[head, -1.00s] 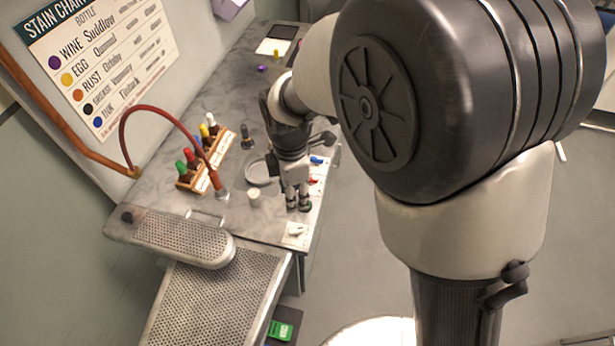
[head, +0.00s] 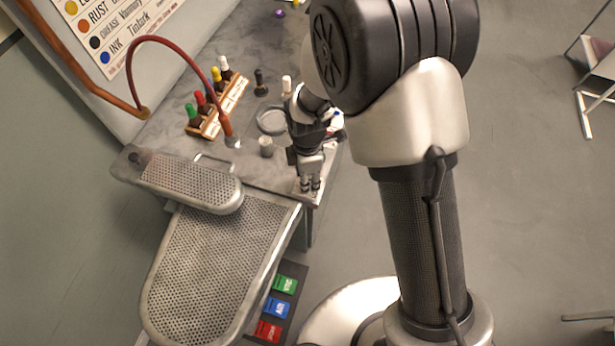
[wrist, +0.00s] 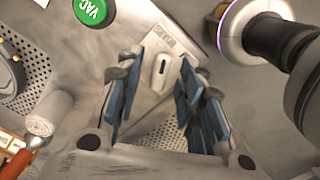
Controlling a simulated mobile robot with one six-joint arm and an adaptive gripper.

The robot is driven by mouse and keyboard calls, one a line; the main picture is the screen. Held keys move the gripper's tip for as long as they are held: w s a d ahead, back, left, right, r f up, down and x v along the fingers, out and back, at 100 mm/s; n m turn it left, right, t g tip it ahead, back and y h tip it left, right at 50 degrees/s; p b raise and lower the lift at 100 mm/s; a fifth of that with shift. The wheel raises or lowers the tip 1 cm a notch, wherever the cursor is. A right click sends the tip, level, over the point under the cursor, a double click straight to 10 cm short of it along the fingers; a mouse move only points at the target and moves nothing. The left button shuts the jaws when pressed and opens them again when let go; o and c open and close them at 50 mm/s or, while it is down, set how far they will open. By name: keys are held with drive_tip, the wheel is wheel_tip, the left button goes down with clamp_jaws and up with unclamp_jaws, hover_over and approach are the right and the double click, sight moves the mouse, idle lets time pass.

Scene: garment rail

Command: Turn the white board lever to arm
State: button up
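The white board lever (wrist: 161,67) is a small white handle on a pale labelled plate (wrist: 178,44). In the wrist view it lies ahead of my gripper (wrist: 158,95), between the lines of its two blue-padded fingers. The fingers are spread, with nothing between them; I cannot tell whether either touches the lever. In the head view my gripper (head: 311,187) points down over the front right corner of the marble bench (head: 262,178). There it hides the lever and most of its plate.
A white cup-like cylinder (head: 266,146) and a round dish (head: 272,121) stand left of my gripper. Behind are a bottle rack (head: 222,108) and a red hose (head: 178,50). Perforated boards (head: 215,255) lie front left. Green (head: 285,284), blue (head: 277,308) and red (head: 267,331) pedals lie below.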

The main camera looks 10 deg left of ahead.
drive_tip(key=shift+c, duration=0.6)
clamp_jaws()
